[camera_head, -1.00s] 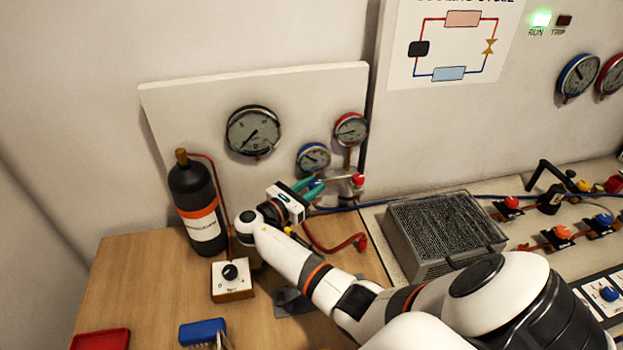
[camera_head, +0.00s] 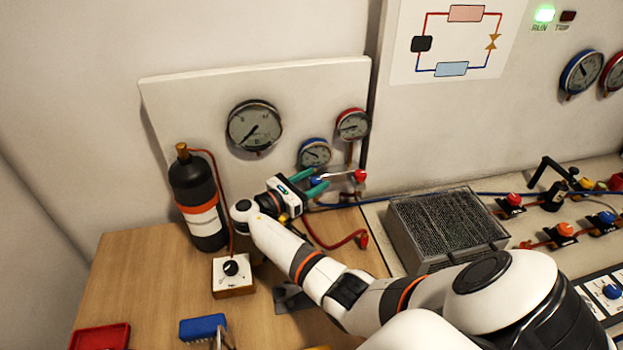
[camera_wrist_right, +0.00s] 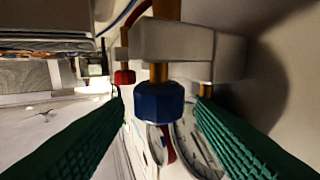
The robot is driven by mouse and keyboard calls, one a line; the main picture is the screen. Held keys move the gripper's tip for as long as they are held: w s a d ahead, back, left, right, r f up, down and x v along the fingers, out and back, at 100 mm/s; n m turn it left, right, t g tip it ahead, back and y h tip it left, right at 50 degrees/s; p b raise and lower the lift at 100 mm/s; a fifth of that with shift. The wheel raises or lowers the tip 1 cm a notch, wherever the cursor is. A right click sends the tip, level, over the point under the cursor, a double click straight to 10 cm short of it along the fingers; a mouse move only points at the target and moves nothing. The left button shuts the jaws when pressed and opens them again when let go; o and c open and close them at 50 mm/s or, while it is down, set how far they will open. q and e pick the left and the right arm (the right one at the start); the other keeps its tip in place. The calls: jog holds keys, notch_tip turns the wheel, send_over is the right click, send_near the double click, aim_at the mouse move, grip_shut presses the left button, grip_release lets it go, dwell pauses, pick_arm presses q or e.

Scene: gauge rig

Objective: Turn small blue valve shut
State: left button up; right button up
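The small blue valve (camera_head: 316,181) is a faceted blue knob on the manifold below the small gauges on the white panel. In the right wrist view the blue knob (camera_wrist_right: 160,103) hangs from a copper stem between my two green fingers. My right gripper (camera_head: 319,180) is open. Its fingers stand on either side of the knob with gaps on both sides, and the knob looks untouched. A red knob (camera_head: 360,176) sits at the right end of the same manifold and also shows in the wrist view (camera_wrist_right: 124,77). My left gripper is not in view.
Three gauges, including a large one (camera_head: 254,126), sit on the panel above. A black bottle (camera_head: 199,200) and a switch box (camera_head: 232,275) stand left of my arm. A grey finned box (camera_head: 447,230) stands to the right. A red hose (camera_head: 335,244) lies below the manifold.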

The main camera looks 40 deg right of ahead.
jog(key=a, duration=1.2)
jog(key=shift+w+p, duration=0.25)
jog(key=shift+p, duration=0.15)
